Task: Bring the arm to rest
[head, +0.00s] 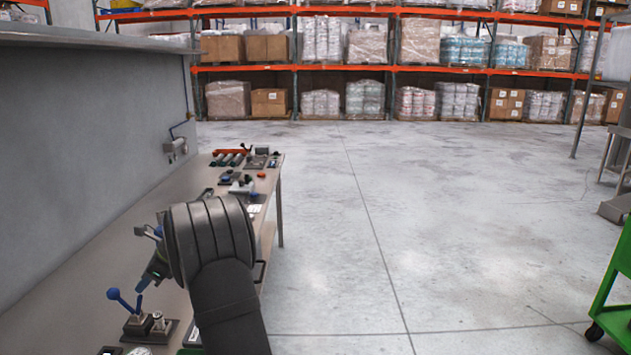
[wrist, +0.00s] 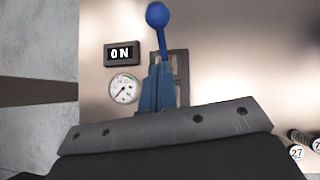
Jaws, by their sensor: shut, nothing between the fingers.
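My gripper (head: 141,287) is over the near part of the workbench in the head view, pointing down, with my arm's dark wrist to its right. In the wrist view its blue fingers (wrist: 158,88) are shut with nothing between them. A lever with a blue ball knob (head: 113,294) stands on a dark base just below the fingertips in the head view. In the wrist view the knob (wrist: 157,14) shows beyond the fingertips, and the fingers hide part of the lever and its base plate (wrist: 183,70). I cannot tell whether fingers and lever touch.
The workbench (head: 60,300) runs along a grey wall panel. Tools and small parts (head: 240,160) crowd its far end. In the wrist view an "ON" display (wrist: 122,53) and a round gauge (wrist: 124,88) lie left of the fingers. The floor (head: 450,220) right of the bench is open.

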